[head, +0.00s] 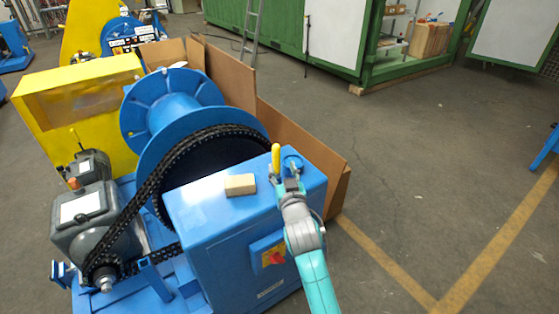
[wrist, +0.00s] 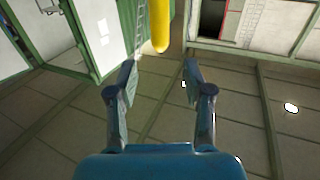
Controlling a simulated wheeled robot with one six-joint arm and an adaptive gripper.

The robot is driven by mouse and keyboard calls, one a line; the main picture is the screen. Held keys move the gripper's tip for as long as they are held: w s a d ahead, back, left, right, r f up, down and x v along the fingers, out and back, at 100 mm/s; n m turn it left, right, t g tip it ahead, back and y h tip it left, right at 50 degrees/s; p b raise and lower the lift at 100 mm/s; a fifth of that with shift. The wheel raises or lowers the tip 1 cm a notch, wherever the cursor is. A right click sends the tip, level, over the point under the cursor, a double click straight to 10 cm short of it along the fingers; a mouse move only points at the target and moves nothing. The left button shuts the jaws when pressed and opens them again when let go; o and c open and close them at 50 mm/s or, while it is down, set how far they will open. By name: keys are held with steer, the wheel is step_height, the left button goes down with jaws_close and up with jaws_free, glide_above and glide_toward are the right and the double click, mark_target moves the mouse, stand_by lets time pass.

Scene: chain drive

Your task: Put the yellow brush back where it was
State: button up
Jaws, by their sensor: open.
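The yellow brush (head: 276,157) shows as an upright yellow handle near the far right corner of the blue cabinet top. Its lower end is hidden in the head view. My gripper (head: 291,182) is close beside it, just to its right and nearer the camera. In the wrist view the brush handle (wrist: 160,25) hangs into the top of the picture, in line with the gap between the fingers. The fingers of my gripper (wrist: 160,78) are spread, with nothing between them. I cannot tell whether the brush touches anything.
A tan block (head: 240,184) lies on the blue cabinet (head: 195,215). A blue round part (head: 292,162) shows just behind my gripper. The black chain (head: 150,190) and blue drum (head: 175,105) stand to the left, brown panels (head: 300,140) behind.

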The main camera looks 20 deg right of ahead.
steer(key=shift+s+a, duration=0.1)
steer(key=shift+s, duration=0.95)
steer(key=s+f+g, duration=0.1)
steer(key=s+f, duration=0.4)
steer(key=s, duration=0.4)
steer(key=s+f+n+y, duration=0.1)
steer(key=s+f, duration=0.5)
steer(key=s, duration=0.3)
steer(key=s+f+g, duration=0.1)
steer(key=s+f, duration=0.4)
steer(key=s, duration=0.3)
steer(key=s+r, duration=0.2)
steer(key=s, duration=1.2)
steer(key=s+d+r+g, duration=0.1)
steer(key=s+r, duration=0.2)
steer(key=s, duration=1.2)
steer(key=shift+r, duration=0.2)
